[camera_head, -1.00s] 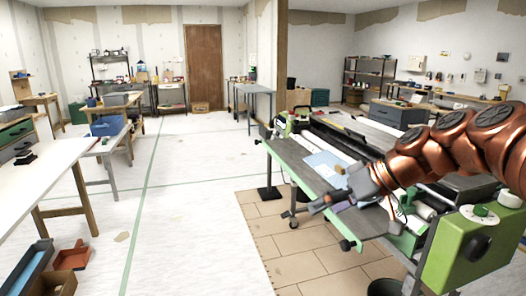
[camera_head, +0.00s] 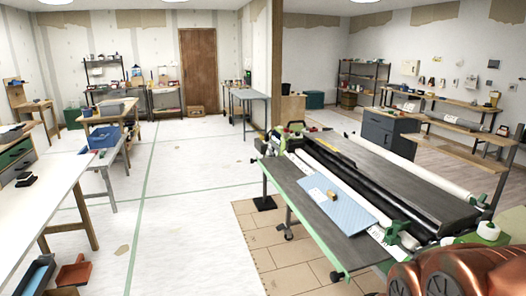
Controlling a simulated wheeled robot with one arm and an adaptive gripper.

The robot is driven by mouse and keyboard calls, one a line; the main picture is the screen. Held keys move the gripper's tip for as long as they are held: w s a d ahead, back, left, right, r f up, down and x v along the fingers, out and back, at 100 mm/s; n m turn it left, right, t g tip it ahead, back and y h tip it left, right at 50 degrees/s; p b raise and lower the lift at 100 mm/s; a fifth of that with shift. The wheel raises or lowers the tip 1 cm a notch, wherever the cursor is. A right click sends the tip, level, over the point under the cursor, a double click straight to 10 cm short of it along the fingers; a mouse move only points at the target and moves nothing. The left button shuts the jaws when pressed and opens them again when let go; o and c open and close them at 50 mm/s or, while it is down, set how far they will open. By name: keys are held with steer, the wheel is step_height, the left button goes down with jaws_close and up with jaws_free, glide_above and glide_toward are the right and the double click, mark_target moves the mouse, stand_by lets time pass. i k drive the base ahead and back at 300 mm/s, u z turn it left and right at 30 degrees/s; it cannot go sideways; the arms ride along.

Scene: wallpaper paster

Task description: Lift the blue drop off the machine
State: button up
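The blue drop is a pale blue patterned sheet (camera_head: 348,212) lying flat on the near grey top of the pasting machine (camera_head: 318,218). A small tan block (camera_head: 332,195) rests on the sheet's upper part. Only part of my copper-coloured arm shows, at the bottom right corner. My gripper is outside the picture, so whether it is open or shut is hidden.
A green clamp-like part (camera_head: 400,234) and a white roll (camera_head: 488,230) sit at the machine's near right end. White paper strips lie beside the sheet. A blue bin (camera_head: 103,137) stands on a bench at left.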

mark_target(352, 218)
steer(key=u, duration=0.75)
steer(key=i, duration=1.05)
steer(key=z, duration=0.15)
